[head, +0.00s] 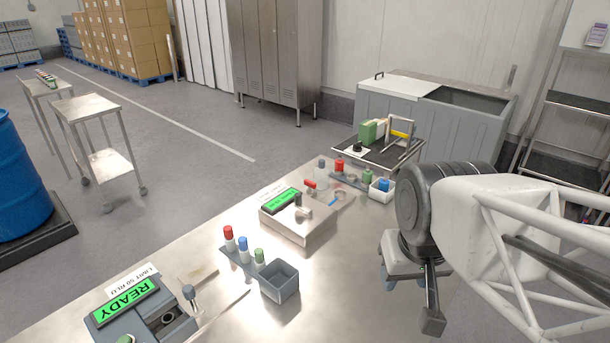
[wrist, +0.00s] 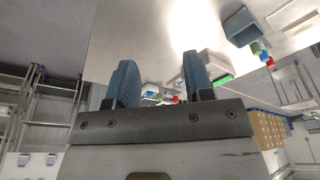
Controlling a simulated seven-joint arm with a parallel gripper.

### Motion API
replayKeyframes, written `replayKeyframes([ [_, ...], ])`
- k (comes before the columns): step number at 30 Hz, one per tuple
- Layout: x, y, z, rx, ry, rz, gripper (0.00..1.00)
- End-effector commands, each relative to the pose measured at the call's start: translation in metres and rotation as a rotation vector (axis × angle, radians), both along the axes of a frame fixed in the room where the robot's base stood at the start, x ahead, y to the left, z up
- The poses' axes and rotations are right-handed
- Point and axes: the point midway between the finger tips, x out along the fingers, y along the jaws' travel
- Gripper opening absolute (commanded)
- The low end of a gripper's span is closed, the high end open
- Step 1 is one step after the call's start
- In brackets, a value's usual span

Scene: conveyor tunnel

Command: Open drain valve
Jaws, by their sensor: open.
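My gripper (wrist: 158,75) shows in the wrist view with its two blue ribbed fingers apart and nothing between them. In the head view my arm comes in from the right, and the gripper hangs over the right part of the steel table, partly hidden by the wrist. I cannot pick out a drain valve for certain. A small red-topped part (head: 310,184) stands by the back of a grey box with a green display (head: 282,201). It is too small to tell whether it is a valve handle. The gripper is well to the right of it and apart.
The steel table (head: 345,265) holds a READY unit (head: 125,303), a rack with coloured-cap vials (head: 243,245), a grey open bin (head: 280,282) and more vials at the back. A grey tank (head: 430,115) stands behind. The table's front middle is clear.

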Motion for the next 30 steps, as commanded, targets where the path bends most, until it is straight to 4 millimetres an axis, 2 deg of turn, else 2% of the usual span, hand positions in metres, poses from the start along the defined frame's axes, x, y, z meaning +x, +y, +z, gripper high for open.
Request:
replayKeyframes([
  [5,0.0,0.0,0.0,0.0,0.0,0.0,0.48],
  [7,0.0,0.0,0.0,0.0,0.0,0.0,0.41],
  [10,0.002,0.0,0.001,0.0,0.001,0.002,0.41],
  [16,0.016,0.001,0.006,-0.004,0.008,0.023,0.41],
  [23,0.055,0.004,0.019,-0.014,0.026,0.079,0.41],
  [30,0.107,0.008,0.03,-0.026,0.048,0.153,0.41],
])
